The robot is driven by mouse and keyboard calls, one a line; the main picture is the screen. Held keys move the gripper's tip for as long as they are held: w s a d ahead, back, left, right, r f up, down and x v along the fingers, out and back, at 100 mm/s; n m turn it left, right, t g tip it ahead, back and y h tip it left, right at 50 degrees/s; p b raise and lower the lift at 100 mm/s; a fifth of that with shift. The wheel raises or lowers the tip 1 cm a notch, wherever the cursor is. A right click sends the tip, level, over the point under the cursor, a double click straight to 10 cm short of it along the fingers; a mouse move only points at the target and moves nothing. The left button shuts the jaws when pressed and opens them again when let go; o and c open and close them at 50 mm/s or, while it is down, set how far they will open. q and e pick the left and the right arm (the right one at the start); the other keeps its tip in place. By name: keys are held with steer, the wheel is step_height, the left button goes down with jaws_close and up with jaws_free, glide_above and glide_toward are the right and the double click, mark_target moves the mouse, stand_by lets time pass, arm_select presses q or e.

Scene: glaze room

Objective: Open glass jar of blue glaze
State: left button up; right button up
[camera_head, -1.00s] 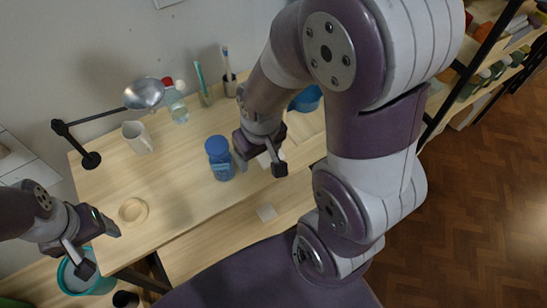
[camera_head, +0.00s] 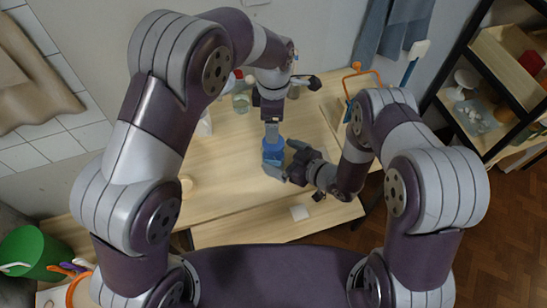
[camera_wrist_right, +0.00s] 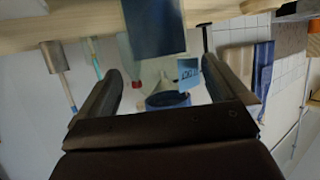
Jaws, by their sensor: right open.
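The blue glaze jar (camera_head: 273,158), with a blue lid on top, stands on the wooden table (camera_head: 230,205). My left gripper (camera_head: 272,128) points down from above with its fingers at the lid; whether they are closed on it I cannot tell. My right gripper (camera_head: 286,158) is open and comes in from the right, one finger on the far side and one on the near side of the jar. In the right wrist view the open fingers (camera_wrist_right: 163,85) flank a gap, and a dark blue body, apparently the jar (camera_wrist_right: 155,28), shows at the top.
A clear bottle with a red cap (camera_head: 240,98) stands behind on the left. A small wooden dish (camera_head: 186,186) is partly hidden by my left arm. A pale square (camera_head: 299,212) lies at the front. An orange frame (camera_head: 362,76) stands at the back right. A shelf (camera_head: 490,110) is at right.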

arm_select(q)
steer(key=shift+s+d+r, duration=0.1)
steer(key=shift+s, duration=0.05)
arm_select(e)
steer(key=shift+x, duration=1.25)
arm_select(q)
steer(key=shift+s, duration=0.15)
arm_select(e)
steer(key=shift+w+a, duration=0.1)
steer(key=shift+a, duration=0.35)
steer(key=shift+w+f, duration=0.1)
steer(key=shift+w, duration=0.05)
